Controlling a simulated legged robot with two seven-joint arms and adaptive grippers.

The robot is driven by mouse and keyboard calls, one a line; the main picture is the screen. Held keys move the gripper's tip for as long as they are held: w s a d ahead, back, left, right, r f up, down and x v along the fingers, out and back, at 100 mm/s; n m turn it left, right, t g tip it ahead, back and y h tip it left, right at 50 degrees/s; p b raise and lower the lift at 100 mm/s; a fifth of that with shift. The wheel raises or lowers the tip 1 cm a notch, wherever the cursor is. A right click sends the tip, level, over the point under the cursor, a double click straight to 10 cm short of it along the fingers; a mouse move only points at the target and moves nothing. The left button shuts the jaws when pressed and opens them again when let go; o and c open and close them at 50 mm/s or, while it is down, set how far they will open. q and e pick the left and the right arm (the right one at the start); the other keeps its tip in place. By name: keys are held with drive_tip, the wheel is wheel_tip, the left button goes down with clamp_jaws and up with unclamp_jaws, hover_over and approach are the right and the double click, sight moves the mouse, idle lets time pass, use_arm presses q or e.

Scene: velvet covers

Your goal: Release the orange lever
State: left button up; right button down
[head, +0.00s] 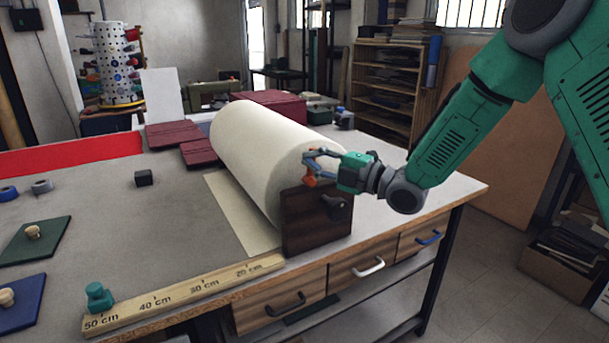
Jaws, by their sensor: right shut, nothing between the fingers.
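The orange lever (308,181) shows as a small patch of orange at the near end of a large cream roll (265,150), just above a dark wooden end block (305,225). My right gripper (310,165) is at the lever, its fingers beside or just above it. The fingers are shut with nothing held between them. They hide part of the lever, and I cannot tell whether they touch it. A black knob (337,207) sits on the face of the block, below the gripper. My left gripper is not in view.
A wooden ruler (190,293) with a teal stop (99,296) lies along the front edge.

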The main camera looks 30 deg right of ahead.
drive_tip(key=shift+d+f+m+t+b, duration=0.1)
drive_tip(key=shift+d+m+t+b, duration=0.45)
drive_tip(key=shift+m+b, duration=0.35)
drive_tip(key=shift+d+f+m+t+b, duration=0.1)
drive_tip(key=shift+d+m+t+b, duration=0.5)
drive_tip(key=shift+m, duration=0.5)
drive_tip(key=shift+d+f+m+t+b, duration=0.1)
drive_tip(key=shift+d+m+t+b, duration=0.3)
drive_tip(key=shift+m+b, duration=0.5)
